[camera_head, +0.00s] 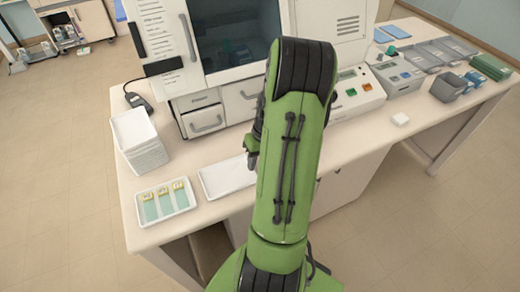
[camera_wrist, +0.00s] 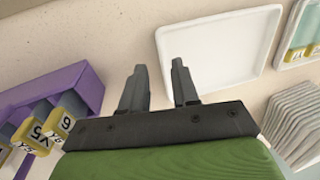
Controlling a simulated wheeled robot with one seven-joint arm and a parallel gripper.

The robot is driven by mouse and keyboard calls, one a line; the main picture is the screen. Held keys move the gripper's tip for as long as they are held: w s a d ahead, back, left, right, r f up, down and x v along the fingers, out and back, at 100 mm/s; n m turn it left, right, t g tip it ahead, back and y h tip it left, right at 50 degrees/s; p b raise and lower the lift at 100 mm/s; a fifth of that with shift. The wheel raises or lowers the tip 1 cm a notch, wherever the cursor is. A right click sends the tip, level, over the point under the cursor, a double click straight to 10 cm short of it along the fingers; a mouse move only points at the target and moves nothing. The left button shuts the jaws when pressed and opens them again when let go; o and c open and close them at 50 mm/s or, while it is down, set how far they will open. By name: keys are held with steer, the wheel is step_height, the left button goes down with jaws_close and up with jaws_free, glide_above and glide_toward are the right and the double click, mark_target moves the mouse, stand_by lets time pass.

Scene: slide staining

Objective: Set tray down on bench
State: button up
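A white, empty, shallow tray (camera_head: 222,178) lies flat on the bench (camera_head: 200,215), its right part hidden behind my arm. It also shows in the wrist view (camera_wrist: 225,50), flat on the bench top. My gripper (camera_wrist: 157,68) is open, its two fingers apart with nothing held between them. In the wrist view the tray's left edge runs between the fingertips, with the right finger over the tray and the left finger over bare bench. I cannot tell how high the fingertips are above it.
A white tray with several slides (camera_head: 165,202) lies left of the empty tray. A stack of white trays (camera_head: 140,140) stands behind it. A purple rack (camera_wrist: 60,85) with yellow-labelled slides is left of my gripper in the wrist view. A large machine (camera_head: 225,50) stands behind.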

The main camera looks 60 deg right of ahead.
step_height(320, 180, up, 10)
steer(key=s+d+p, duration=0.1)
steer(key=d, duration=0.1)
steer(key=w+a+r+n+h, duration=0.1)
steer(key=w+a+r, duration=0.25)
steer(key=a, duration=0.25)
steer(key=a+r+n+h, duration=0.2)
steer(key=a+r, duration=0.4)
steer(key=a, duration=0.6)
steer(key=s+a+r+n+t+y, duration=0.1)
steer(key=s+a+r+n+t, duration=0.2)
steer(key=s+a, duration=0.4)
steer(key=a+t, duration=0.1)
steer(key=a, duration=0.3)
steer(key=shift+s, duration=0.35)
